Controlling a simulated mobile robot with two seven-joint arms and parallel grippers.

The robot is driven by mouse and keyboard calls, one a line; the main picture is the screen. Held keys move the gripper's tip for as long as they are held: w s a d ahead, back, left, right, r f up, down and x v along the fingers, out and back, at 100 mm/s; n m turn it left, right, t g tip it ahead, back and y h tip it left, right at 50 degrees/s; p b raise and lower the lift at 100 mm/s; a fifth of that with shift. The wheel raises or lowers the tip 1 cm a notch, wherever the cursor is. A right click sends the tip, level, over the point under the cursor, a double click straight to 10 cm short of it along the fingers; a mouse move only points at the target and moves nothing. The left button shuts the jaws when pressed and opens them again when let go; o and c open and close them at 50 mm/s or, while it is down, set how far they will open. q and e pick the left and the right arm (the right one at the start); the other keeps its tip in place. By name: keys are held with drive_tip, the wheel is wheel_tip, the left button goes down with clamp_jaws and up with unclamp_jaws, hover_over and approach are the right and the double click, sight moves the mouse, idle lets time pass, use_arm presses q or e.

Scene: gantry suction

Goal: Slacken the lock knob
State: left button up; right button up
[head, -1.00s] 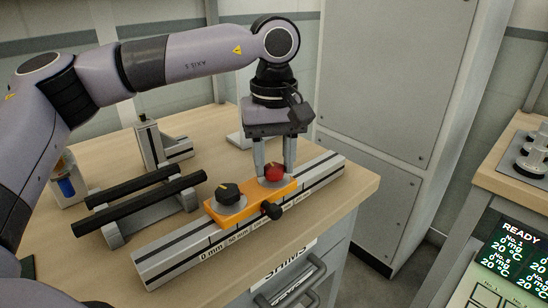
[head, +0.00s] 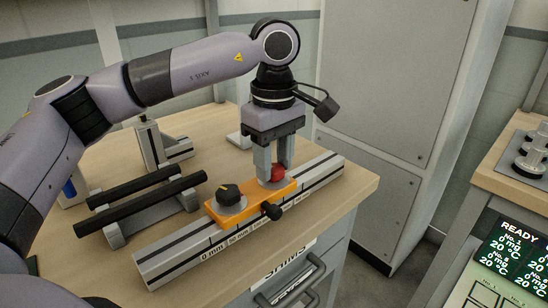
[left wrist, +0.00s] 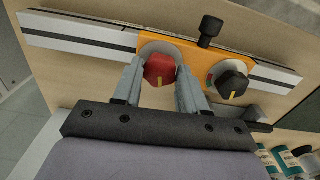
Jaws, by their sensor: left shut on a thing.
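An orange carriage (head: 232,213) sits on a grey slotted rail with a millimetre scale (head: 180,259). A red knob (head: 278,174) stands on a pale disc at the carriage's right end. My left gripper (head: 275,169) points down with its two fingers shut on the red knob, one on each side. In the left wrist view the red knob (left wrist: 159,69) shows a yellow pointer mark between the fingertips. A black knob (head: 229,193) with a yellow mark is at the carriage's other end. A small black side screw (head: 271,211) sticks out of its front. My right gripper is not in view.
Two black bars (head: 150,202) on a grey stand lie left of the rail. A grey upright bracket (head: 152,143) stands behind them. A tall grey cabinet (head: 390,80) is beyond the bench. A display reading READY (head: 508,243) is at right.

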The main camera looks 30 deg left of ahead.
sight(274, 167)
use_arm(q)
drive_tip(key=shift+n, duration=0.3)
drive_tip(key=o, duration=1.1)
drive_tip(key=shift+c, duration=0.2)
drive_tip(key=shift+r+p, duration=0.35)
drive_tip(key=shift+r, duration=3.25)
